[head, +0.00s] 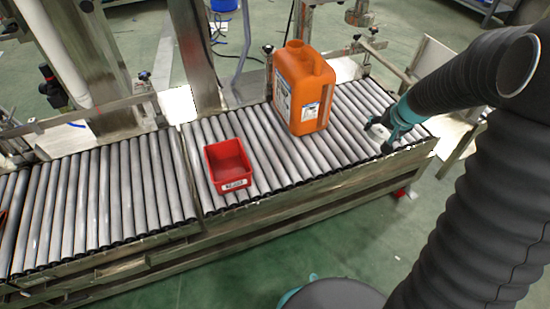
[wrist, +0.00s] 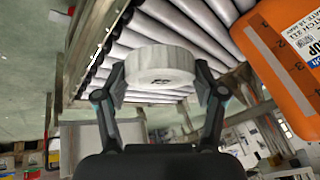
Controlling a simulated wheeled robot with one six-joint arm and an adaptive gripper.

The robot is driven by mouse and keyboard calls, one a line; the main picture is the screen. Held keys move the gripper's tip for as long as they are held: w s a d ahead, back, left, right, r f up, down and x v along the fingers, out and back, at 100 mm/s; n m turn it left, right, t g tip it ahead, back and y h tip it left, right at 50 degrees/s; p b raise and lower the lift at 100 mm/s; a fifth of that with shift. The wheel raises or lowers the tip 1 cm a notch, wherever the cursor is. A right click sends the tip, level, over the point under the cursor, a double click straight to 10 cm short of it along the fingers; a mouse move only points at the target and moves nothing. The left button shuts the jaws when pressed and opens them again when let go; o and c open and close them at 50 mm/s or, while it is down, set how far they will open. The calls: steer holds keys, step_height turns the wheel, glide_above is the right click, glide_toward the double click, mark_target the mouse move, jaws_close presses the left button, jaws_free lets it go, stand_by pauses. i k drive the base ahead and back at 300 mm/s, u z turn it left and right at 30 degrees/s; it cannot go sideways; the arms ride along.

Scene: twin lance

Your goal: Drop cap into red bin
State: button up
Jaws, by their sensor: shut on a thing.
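My gripper (wrist: 160,88) is shut on a white round cap (wrist: 160,66) with a ribbed rim, seen between the two fingers in the wrist view. In the head view my gripper (head: 377,135) is over the right end of the roller conveyor, right of the orange canister; the cap is too small to make out clearly there. The red bin (head: 228,165) stands on the rollers left of the canister, with an empty-looking inside and a white label on its front. The bin does not show in the wrist view.
An orange canister (head: 303,88) with an open neck stands on the rollers between my gripper and the red bin. It also shows at the right in the wrist view (wrist: 285,60).

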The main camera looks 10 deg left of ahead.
mark_target(230, 174)
steer(key=z, duration=1.25)
steer(key=k, duration=0.55)
steer(key=u, duration=1.35)
steer(key=i, duration=0.5)
